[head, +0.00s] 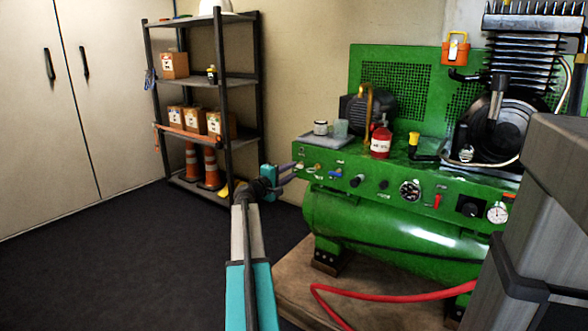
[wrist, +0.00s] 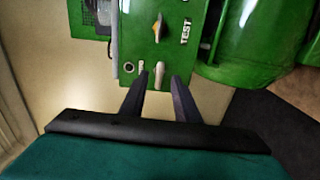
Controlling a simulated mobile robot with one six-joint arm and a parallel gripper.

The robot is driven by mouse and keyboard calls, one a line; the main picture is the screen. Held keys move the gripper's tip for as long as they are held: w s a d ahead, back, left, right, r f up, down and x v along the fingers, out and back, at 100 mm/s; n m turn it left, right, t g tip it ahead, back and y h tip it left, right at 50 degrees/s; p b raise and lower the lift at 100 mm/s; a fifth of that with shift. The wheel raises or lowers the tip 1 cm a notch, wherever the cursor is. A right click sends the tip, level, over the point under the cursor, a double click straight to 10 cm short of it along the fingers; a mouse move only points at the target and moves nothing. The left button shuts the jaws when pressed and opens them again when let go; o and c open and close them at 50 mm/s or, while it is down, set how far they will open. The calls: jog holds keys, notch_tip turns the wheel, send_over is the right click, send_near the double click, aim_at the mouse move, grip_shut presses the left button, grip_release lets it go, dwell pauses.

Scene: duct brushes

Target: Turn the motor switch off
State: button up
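My gripper (wrist: 160,77) is open at the left end of the green control panel (head: 325,188). In the wrist view its two dark fingers stand apart, one on each side of a small pale switch lever (wrist: 160,69). I cannot tell whether either finger touches it. No label reading "motor" is legible, so I cannot confirm that this lever is the motor switch. In the head view the gripper's teal body (head: 268,178) is just left of the panel, with the fingers reaching the panel's left end.
A green tank (head: 390,238) lies below. A dark shelf (head: 222,86) stands at the back left. Open floor (head: 110,255) lies left.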

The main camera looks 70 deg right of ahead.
jog(key=p+v, duration=0.2)
jog(key=v, duration=0.8)
jog(key=shift+p, duration=0.3)
jog(key=shift+s, duration=0.1)
